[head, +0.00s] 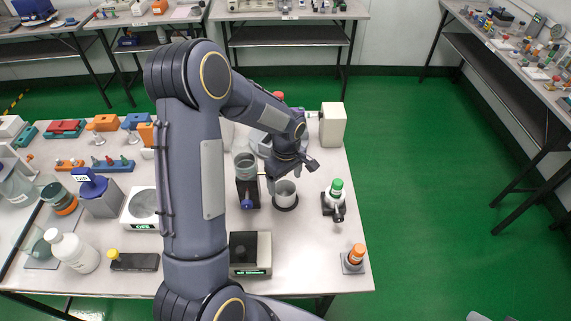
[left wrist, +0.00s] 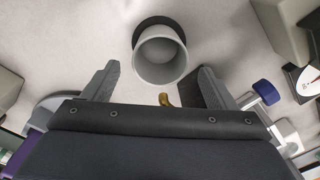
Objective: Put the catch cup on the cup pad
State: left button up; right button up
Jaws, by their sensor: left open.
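The catch cup (head: 284,192) is a grey open cup on the white table, on the right part of it in the head view. It stands on the round black cup pad (head: 287,206), whose dark rim shows under it. In the left wrist view the cup (left wrist: 160,62) appears just beyond the fingertips, with the black pad (left wrist: 152,22) behind it. My left gripper (head: 290,175) is open and empty beside the cup; its two fingers also show in the left wrist view (left wrist: 155,80), apart from the cup. My right gripper is not in view.
A clear vessel on a dark stand (head: 247,188) is close left of the cup. A green-capped device (head: 335,198) stands to the right. An orange-capped bottle (head: 355,257) and a box with a display (head: 262,254) are nearer. The table is bare between cup and orange-capped bottle.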

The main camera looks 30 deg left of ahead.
pick_arm(q)
notch_tip(320, 180, up, 10)
jog(key=shift+d+r+b, duration=0.1)
jog(key=shift+r+b, duration=0.05)
jog(key=shift+b, duration=0.25)
jog(key=s+d+r+m+t+h, duration=0.3)
jog(key=s+r+m, duration=0.45)
jog(key=s, duration=0.55)
jog(key=s+d+m+t+h, duration=0.1)
jog(key=s+d+m+t, duration=0.2)
jog(key=s, duration=0.6)
jog(key=shift+s+d+m, duration=0.2)
jog(key=shift+d+m, duration=0.45)
jog(key=shift+m, duration=0.5)
jog(key=shift+r, duration=0.1)
